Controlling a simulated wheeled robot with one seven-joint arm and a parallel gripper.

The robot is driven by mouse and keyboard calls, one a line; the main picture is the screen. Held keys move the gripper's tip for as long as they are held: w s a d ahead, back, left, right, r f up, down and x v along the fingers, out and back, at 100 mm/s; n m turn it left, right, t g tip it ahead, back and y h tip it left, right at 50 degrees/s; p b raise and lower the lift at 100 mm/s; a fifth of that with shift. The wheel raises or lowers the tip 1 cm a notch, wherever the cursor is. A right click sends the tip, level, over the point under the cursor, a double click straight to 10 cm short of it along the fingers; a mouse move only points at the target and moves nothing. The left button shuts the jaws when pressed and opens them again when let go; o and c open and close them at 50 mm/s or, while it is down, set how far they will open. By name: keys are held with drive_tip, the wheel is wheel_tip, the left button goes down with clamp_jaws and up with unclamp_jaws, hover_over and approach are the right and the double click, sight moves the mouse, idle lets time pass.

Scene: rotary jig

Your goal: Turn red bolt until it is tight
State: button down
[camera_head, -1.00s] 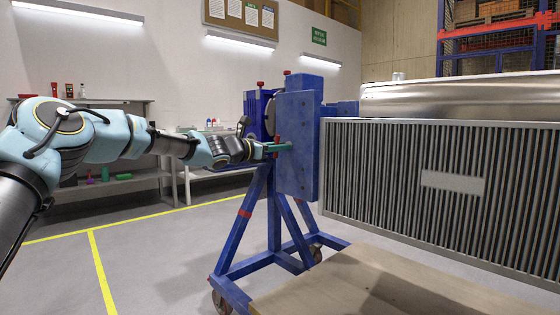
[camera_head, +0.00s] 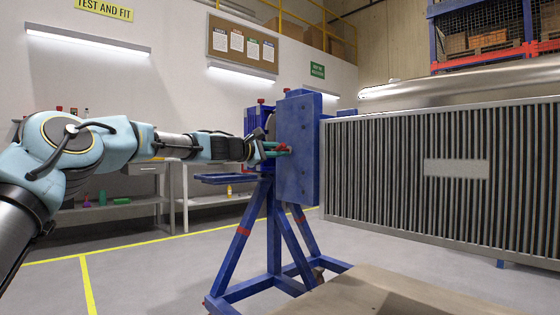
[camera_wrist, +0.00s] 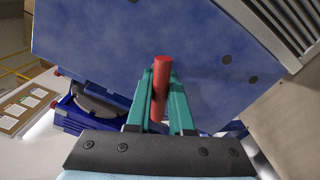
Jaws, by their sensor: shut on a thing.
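The red bolt (camera_wrist: 161,76) stands out from the blue plate of the jig (camera_wrist: 200,50) in the wrist view. My gripper (camera_wrist: 160,92) has green fingers, one on each side of the bolt, and is shut on it. In the head view the red bolt (camera_head: 284,149) shows as a small red piece at the left face of the blue plate (camera_head: 298,150), with my gripper (camera_head: 276,149) reaching it from the left. The bolt's inner end is hidden, so I cannot tell how deep it sits.
The blue wheeled stand (camera_head: 240,235) carries the plate. A large finned radiator (camera_head: 400,170) is fixed at its right. A pale wooden board (camera_head: 380,292) lies low in front. Shelves with small items (camera_head: 110,210) stand behind my arm. The floor at left is clear.

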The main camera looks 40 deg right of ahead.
drive_tip(key=m+b, duration=0.4)
drive_tip(key=m, duration=0.1)
drive_tip(key=shift+f+m, duration=0.15)
drive_tip(key=shift+m, duration=0.15)
drive_tip(key=m+b, duration=0.2)
drive_tip(key=m, duration=0.3)
drive_tip(key=shift+b, duration=0.4)
drive_tip(key=c, duration=0.6)
unclamp_jaws()
drive_tip(key=a, duration=0.3)
drive_tip(key=a+b, duration=0.1)
drive_tip(key=a, duration=0.3)
drive_tip(key=a+b, duration=0.1)
drive_tip(key=a, duration=0.2)
drive_tip(key=shift+w+a, duration=0.3)
drive_tip(key=shift+a, duration=0.1)
